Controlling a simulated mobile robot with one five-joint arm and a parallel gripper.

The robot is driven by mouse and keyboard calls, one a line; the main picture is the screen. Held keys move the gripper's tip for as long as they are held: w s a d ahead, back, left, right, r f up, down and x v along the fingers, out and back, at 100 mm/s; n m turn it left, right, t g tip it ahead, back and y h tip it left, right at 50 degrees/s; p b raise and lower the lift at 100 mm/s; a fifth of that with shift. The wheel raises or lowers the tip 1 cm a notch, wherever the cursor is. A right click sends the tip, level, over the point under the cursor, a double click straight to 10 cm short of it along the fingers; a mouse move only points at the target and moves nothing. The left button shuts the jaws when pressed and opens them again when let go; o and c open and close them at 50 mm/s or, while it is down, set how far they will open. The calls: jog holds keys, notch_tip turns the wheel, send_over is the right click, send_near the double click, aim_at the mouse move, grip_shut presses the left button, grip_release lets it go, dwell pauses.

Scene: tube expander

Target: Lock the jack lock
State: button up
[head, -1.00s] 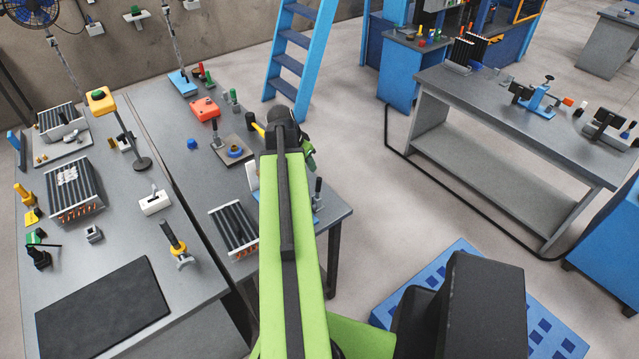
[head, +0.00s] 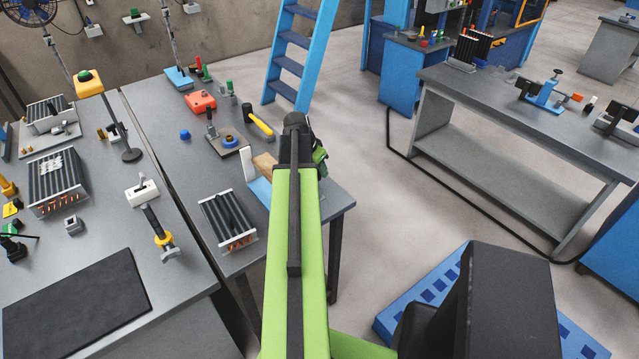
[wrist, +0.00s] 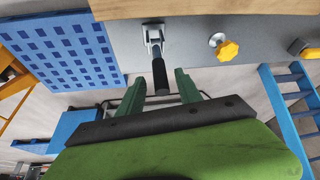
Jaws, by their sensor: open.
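In the wrist view, a metal clamp-like bracket (wrist: 154,38) with a black-handled lever (wrist: 160,77) sits at the bench edge beside a wooden board (wrist: 200,8). It looks like the jack lock, but I cannot be sure. My gripper (wrist: 160,86) is open, its green fingers on either side of the black handle with gaps beside it. I cannot tell the handle's depth between them. In the head view, my gripper (head: 318,158) is mostly hidden behind my arm. A wooden block (head: 264,165) and a blue fixture (head: 259,190) show left of my arm; the lever is hidden there.
A yellow knob (wrist: 227,49) stands right of the lever in the wrist view.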

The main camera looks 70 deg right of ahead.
jog(key=b+x, duration=0.1)
jog(key=x, duration=0.1)
jog(key=shift+d+f, duration=0.1)
jog(key=shift+f, duration=0.25)
jog(key=shift+r, duration=0.1)
grip_shut()
jog(key=shift+s, duration=0.1)
dwell(0.9)
